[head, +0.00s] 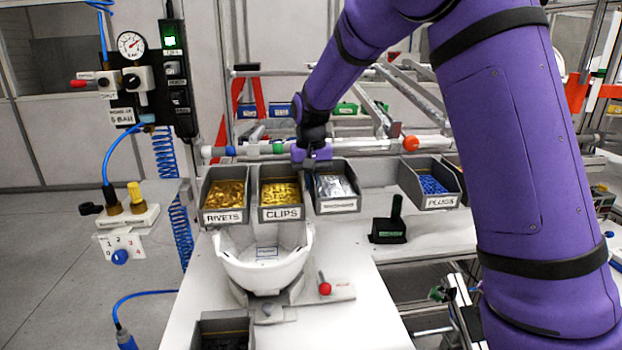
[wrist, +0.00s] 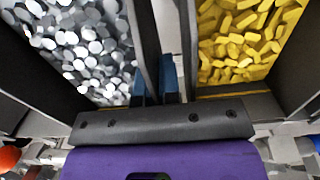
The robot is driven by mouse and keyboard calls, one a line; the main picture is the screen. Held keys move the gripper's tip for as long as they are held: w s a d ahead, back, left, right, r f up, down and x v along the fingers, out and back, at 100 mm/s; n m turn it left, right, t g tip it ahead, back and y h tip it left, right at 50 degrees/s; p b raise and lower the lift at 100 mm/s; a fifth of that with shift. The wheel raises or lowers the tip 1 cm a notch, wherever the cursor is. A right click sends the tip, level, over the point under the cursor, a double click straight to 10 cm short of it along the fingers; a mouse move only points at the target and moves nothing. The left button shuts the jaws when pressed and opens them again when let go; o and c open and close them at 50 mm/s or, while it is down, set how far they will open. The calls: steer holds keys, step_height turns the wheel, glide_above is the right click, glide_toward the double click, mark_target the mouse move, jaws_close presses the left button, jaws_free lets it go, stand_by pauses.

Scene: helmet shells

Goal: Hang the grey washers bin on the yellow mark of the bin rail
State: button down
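The grey washers bin (head: 322,206), filled with silvery pieces, is beside the clips bin (head: 281,213) in the head view. Its label is blurred. In the wrist view, the washers bin (wrist: 80,100) is on the left and the clips bin (wrist: 262,104) on the right. My gripper (head: 308,160) is at the back of the washers bin, on the side towards the clips. In the wrist view my gripper (wrist: 156,85) has its blue fingers close on both sides of the washers bin's side wall. I cannot make out the yellow mark on the bin rail (head: 355,145).
The rivets bin (head: 222,217) is left of the clips; the plugs bin (head: 438,202) is right, with a gap before it. A white helmet shell (head: 262,275) stands in front. An orange ball (head: 410,143) is by the rail.

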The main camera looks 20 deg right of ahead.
steer(key=c, duration=1.2)
jaws_free()
steer(key=shift+c, duration=0.2)
step_height(320, 180, up, 10)
steer(key=shift+r, duration=0.1)
steer(key=s+d+r+n+t, duration=0.1)
steer(key=s+d+r, duration=0.25)
steer(key=s, duration=0.55)
steer(key=s+d+r+t, duration=0.2)
steer(key=s+r, duration=0.2)
steer(key=s, duration=0.5)
steer(key=s+f+t, duration=0.1)
steer(key=s+f, duration=0.1)
steer(key=s, duration=0.7)
steer(key=s+d+f+n+t, duration=0.1)
steer(key=s+f, duration=0.2)
steer(key=s, duration=0.6)
steer(key=shift+d, duration=0.2)
